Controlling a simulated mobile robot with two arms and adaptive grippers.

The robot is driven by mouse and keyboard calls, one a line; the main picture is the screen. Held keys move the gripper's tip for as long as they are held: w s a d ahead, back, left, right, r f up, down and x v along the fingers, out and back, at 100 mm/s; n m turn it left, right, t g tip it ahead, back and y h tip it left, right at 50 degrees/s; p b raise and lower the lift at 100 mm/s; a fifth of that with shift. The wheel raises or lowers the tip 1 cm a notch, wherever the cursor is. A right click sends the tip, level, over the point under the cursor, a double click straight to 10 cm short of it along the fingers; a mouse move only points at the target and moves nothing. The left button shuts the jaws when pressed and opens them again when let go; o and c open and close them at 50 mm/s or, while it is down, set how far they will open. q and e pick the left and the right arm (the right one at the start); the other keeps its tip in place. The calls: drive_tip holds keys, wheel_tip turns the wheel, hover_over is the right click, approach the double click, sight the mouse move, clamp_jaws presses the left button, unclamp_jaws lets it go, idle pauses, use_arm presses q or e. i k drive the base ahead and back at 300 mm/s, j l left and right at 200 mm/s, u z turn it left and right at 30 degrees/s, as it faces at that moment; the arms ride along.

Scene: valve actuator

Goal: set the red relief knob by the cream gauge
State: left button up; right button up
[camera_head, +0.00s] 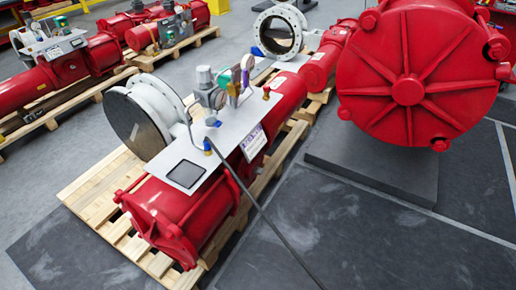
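A red valve actuator (190,215) lies on a wooden pallet in the middle of the head view, with a pale control panel (225,140) on top. Small gauges stand in a cluster at the panel's back edge: a green-rimmed one (224,78), a purple and yellowish one (235,80) and a pinkish one (247,63). I cannot tell which is the cream gauge. A small brownish-gold fitting (266,92) stands right of them. I cannot make out a red relief knob at this size. Neither of my grippers is in view.
A long thin dark rod (262,212) slants from the panel to the bottom edge. A big red ribbed cylinder (408,85) stands at the right on a dark block (375,165). Another actuator (65,65) lies at the left. Dark floor mats (350,235) at the front right are clear.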

sight(266, 88)
drive_tip(key=i+l+u, duration=0.15)
drive_tip(key=i+l, duration=0.25)
drive_tip(key=i+l+u, duration=0.2)
drive_tip(key=i+l, duration=0.2)
drive_tip(key=i+l+u, duration=0.15)
drive_tip(key=i+l, duration=0.15)
drive_tip(key=l, duration=0.3)
